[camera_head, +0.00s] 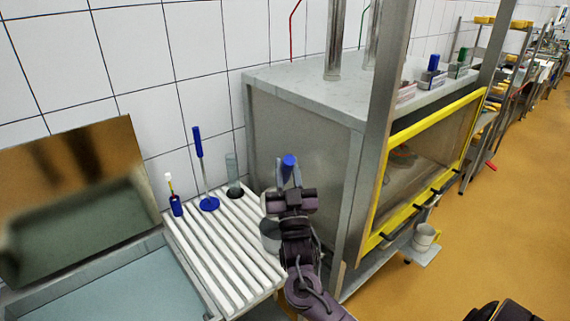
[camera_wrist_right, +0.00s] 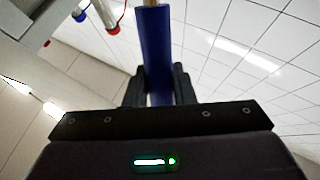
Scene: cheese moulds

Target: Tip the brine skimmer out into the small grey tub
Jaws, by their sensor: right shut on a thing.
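My right gripper (camera_head: 289,185) is above the right edge of the slatted white drainboard. It is shut on a blue handle (camera_head: 288,161), which I take to be the brine skimmer's. In the right wrist view the blue handle (camera_wrist_right: 156,50) stands between the two dark fingers (camera_wrist_right: 160,85). The skimmer's working end is not clearly visible. A round grey vessel (camera_head: 269,229), possibly the small grey tub, shows just left of my right forearm and is partly hidden by it. I cannot tell what is in it. My left gripper is out of view.
A sink basin (camera_head: 130,290) lies left. A steel cabinet (camera_head: 305,150) with a yellow-framed opening stands right.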

